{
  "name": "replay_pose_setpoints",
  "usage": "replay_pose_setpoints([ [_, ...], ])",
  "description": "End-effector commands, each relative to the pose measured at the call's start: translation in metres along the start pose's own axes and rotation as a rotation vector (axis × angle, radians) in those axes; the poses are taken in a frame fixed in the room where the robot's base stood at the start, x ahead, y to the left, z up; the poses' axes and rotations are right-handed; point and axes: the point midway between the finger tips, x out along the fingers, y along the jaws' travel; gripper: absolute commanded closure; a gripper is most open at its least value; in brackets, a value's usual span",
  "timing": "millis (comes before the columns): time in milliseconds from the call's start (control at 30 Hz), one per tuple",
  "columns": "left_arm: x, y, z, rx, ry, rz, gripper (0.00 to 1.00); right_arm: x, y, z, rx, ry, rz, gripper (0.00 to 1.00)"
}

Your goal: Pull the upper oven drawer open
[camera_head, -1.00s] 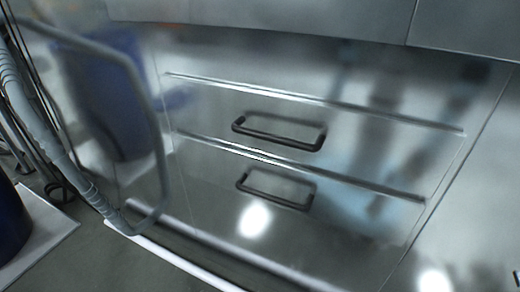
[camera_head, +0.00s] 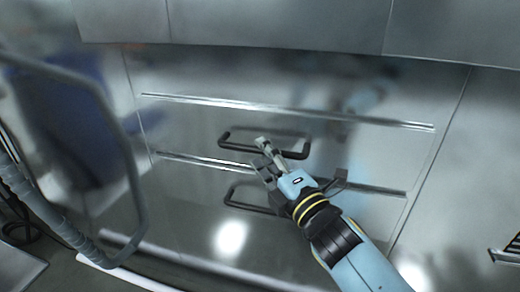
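The upper oven drawer (camera_head: 350,139) is a shiny metal front with a black bar handle (camera_head: 232,148). It looks closed, flush with the panel around it. The lower drawer (camera_head: 180,190) has a similar black handle (camera_head: 238,206) and also looks closed. My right gripper (camera_head: 261,152) comes in from the lower right, in front of the upper handle. Its fingers are apart, and the fingertips overlap the handle's middle in the picture. I cannot tell whether they touch the bar. My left gripper is not in view.
A grey bent rail (camera_head: 130,150) with a wrapped hose stands on the left. A dark vent or grille (camera_head: 508,250) shows at the right edge. Grey floor (camera_head: 60,262) is visible at the lower left.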

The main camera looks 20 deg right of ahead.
Motion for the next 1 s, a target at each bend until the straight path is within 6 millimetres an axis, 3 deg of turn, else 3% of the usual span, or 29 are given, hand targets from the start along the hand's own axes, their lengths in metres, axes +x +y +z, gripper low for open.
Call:
replay_pose_setpoints([
  [200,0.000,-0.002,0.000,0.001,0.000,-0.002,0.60,0.019,-0.001,0.000,0.002,-0.001,-0.001,0.62],
  [467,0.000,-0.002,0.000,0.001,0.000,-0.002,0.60,0.021,-0.001,0.000,0.002,-0.001,-0.002,0.62],
  [767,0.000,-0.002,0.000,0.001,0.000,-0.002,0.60,0.020,-0.001,0.000,0.002,-0.001,-0.002,0.98],
  [1000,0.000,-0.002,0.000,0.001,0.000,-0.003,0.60,0.020,-0.001,0.000,0.002,-0.001,-0.001,1.00],
])
